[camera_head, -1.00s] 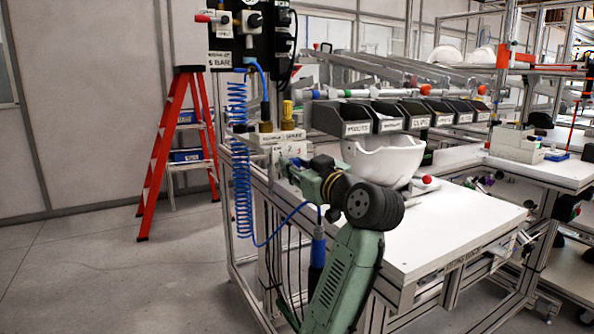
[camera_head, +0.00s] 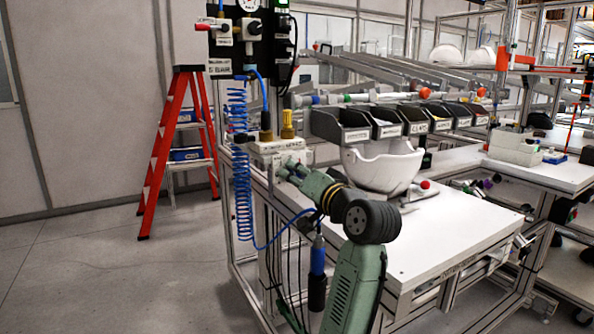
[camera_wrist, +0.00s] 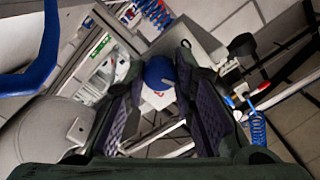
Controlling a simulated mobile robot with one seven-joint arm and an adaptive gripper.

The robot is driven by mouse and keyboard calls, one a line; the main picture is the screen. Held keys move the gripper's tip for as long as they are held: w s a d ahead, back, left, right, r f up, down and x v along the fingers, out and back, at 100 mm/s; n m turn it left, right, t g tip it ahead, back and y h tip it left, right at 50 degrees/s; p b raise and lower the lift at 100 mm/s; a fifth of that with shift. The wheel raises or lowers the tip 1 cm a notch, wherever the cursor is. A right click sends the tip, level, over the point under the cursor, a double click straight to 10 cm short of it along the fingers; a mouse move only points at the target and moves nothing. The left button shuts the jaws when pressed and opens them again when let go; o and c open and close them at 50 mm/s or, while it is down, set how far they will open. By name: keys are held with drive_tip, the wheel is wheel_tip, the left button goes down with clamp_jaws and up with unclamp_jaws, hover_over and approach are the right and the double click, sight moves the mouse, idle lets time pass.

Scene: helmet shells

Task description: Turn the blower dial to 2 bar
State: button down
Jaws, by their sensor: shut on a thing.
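The blue dial (camera_wrist: 160,72) shows in the wrist view, between my fingertips and in front of a white panel with red marking. My gripper (camera_wrist: 161,78) is shut on it, one purple-padded finger on each side. The dial's scale and pointer setting cannot be read. In the head view my gripper (camera_head: 286,170) reaches the front of a white labelled block (camera_head: 265,150) at the bench's left corner. The dial itself is hidden there behind the gripper.
A white helmet shell (camera_head: 383,170) stands on the bench (camera_head: 440,225) right of my arm. Grey bins (camera_head: 385,122) line its back. A blue coiled hose (camera_head: 238,150) hangs left of the block. A red ladder (camera_head: 165,150) stands behind, with open floor at left.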

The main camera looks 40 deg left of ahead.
drive_tip(key=shift+m+p, duration=1)
drive_tip(key=shift+m, duration=1)
drive_tip(key=c, duration=1.3)
unclamp_jaws()
drive_tip(key=shift+c, duration=0.2)
drive_tip(key=v, duration=1.2)
drive_tip(key=shift+f, duration=0.1)
